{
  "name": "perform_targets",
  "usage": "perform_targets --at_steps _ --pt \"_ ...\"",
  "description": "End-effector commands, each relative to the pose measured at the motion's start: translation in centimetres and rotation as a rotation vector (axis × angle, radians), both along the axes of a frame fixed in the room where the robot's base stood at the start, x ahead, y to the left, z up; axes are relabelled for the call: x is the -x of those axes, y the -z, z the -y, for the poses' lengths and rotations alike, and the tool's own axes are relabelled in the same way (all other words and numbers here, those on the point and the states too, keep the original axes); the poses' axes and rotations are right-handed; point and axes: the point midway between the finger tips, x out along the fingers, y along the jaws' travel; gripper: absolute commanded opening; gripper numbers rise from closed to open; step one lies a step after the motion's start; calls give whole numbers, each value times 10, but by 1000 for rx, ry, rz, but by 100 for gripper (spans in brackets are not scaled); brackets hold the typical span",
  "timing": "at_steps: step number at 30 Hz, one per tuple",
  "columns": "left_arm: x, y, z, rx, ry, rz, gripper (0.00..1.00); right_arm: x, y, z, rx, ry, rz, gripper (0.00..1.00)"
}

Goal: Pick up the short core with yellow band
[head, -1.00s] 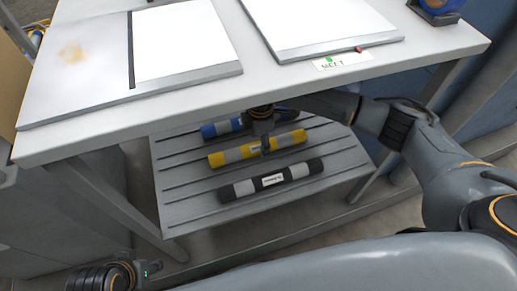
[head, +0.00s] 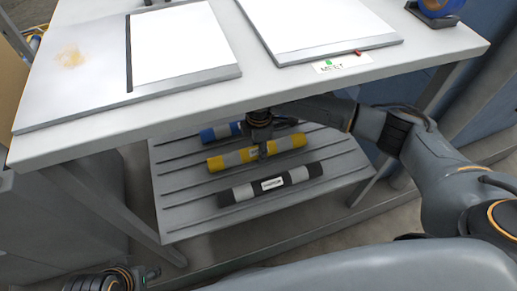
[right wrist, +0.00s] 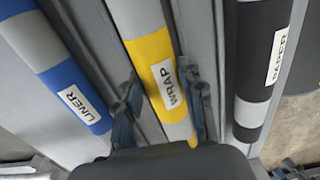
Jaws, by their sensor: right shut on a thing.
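The core with yellow bands (head: 216,163) lies on the slatted lower shelf under the table, between a blue-banded core and a black-banded core. In the right wrist view the yellow core (right wrist: 148,45) carries a label reading WRAP. My right gripper (head: 263,153) reaches down under the table edge onto its middle. In the right wrist view the right gripper's fingers (right wrist: 163,105) sit on either side of this core, shut on it. The core still appears to rest on the shelf. My left gripper (head: 135,279) is at the bottom left, partly cut off, its jaws unclear.
The blue-banded core (head: 208,134) labelled LINER lies behind. The black core with grey bands (head: 240,192), labelled PAPER, lies in front, close beside. The tabletop (head: 180,112) overhangs the lower shelf (head: 180,215), and table legs stand at both sides.

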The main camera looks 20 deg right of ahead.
Motion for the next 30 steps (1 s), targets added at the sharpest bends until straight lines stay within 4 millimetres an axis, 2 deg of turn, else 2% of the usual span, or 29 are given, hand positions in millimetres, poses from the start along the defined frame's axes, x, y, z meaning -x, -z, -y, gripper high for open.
perform_targets --at_steps 4,9,15,21,30 --pt "-2 -4 0 0 0 0 42 -2 -26 0 -2 1 4 5" --pt "-12 33 2 0 2 -22 42 -2 -55 0 -2 0 4 5" --pt "-16 63 4 -1 5 -38 42 -1 -84 0 -2 0 4 5" --pt "-16 79 4 -2 7 -45 42 -1 -97 0 -1 2 2 5" --pt "-16 81 4 -2 7 -45 42 -1 -98 0 -1 2 1 5"
